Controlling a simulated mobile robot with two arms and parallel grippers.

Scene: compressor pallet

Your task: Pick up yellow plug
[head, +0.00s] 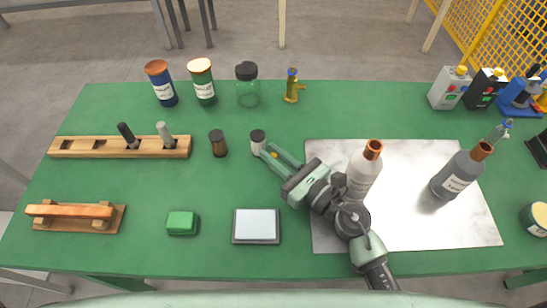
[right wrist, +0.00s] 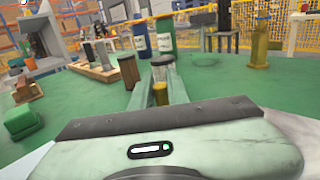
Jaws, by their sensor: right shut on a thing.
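My right gripper (head: 268,150) reaches up-left across the table to a small dark-topped jar (head: 258,138) with a pale body. In the right wrist view the jar (right wrist: 162,70) stands upright between the fingers, with something yellow (right wrist: 160,94) in its lower part. The gripper is shut on this jar. I cannot tell if the yellow part is the plug or the jar's contents. A yellow-brass fitting (head: 291,88) stands apart at the back; it also shows in the right wrist view (right wrist: 260,42). My left gripper is not in view.
A brown jar (head: 218,144) stands left of the held one. A wooden rack (head: 80,147), green box (head: 182,223) and grey-topped block (head: 256,226) lie around. Two bottles, one white (head: 360,178) and one grey (head: 455,177), stand on the metal sheet (head: 420,225).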

